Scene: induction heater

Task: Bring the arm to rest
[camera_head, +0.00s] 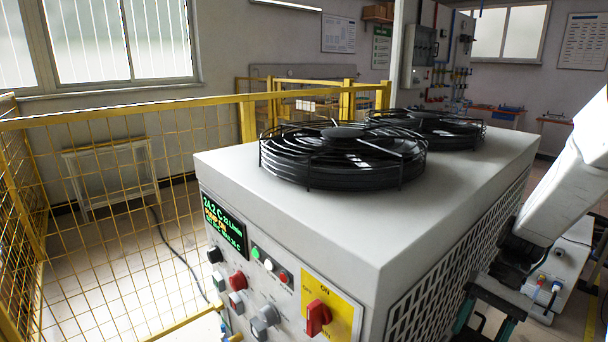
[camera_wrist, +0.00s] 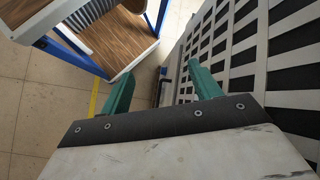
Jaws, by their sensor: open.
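My gripper (camera_wrist: 161,92) shows in the wrist view with two teal fingers set apart and nothing between them. It points down along the slotted side of the grey induction heater cabinet (camera_wrist: 262,50). In the head view my white arm comes in at the right edge, beside the cabinet (camera_head: 330,235), and teal finger parts show low beside the cabinet's right side. The cabinet's front has a lit display (camera_head: 224,226), several knobs and buttons, and a red rotary switch (camera_head: 317,317) on a yellow plate. Two black fans (camera_head: 342,157) sit on its top.
A yellow mesh fence (camera_head: 110,215) stands left of and behind the cabinet. A wood-topped unit with a blue frame (camera_wrist: 105,40) stands near the gripper in the wrist view. Tiled floor (camera_wrist: 30,100) with a yellow line is clear at the left there.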

